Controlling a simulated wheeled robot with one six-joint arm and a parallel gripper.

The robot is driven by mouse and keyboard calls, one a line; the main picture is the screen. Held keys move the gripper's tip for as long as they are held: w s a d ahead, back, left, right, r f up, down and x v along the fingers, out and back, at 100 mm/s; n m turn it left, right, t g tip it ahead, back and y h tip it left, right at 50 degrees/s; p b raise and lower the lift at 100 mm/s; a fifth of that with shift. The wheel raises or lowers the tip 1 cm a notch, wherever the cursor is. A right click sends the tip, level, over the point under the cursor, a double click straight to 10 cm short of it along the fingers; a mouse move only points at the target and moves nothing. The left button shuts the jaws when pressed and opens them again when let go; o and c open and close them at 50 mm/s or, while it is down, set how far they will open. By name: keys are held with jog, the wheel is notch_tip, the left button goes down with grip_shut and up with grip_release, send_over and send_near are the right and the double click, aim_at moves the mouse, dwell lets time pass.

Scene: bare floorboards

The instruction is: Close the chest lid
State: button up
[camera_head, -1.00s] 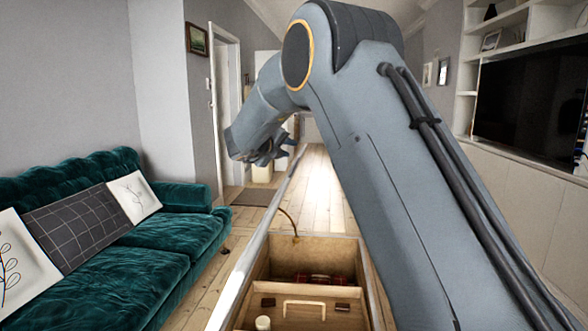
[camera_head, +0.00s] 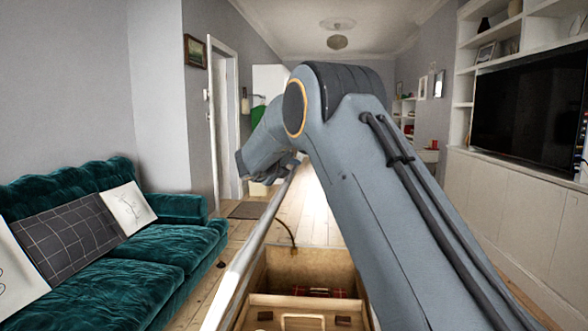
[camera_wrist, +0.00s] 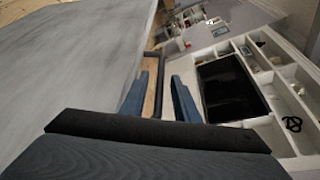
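The wooden chest (camera_head: 270,268) is at the bottom centre of the head view, its interior open to view. Its lid (camera_head: 243,262) stands up along the left side, seen nearly edge-on as a long pale strip. In the wrist view the lid (camera_wrist: 75,60) looks like a broad grey surface at left. My gripper (camera_head: 283,172) is at the far end of the lid. In the wrist view my gripper (camera_wrist: 160,88) has its two blue fingers apart, with a dark bar, perhaps a handle (camera_wrist: 158,92), showing between them. I cannot tell whether they touch it.
Inside the chest are an inner tray with a pale handle (camera_head: 303,321) and a red item (camera_head: 318,292). A green sofa (camera_head: 120,265) stands at left. White cabinets (camera_head: 500,205) and a television (camera_head: 530,110) line the right wall. Floorboards (camera_head: 312,215) beyond the chest are clear.

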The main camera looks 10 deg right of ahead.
jog(key=shift+x, duration=1.2)
grip_shut()
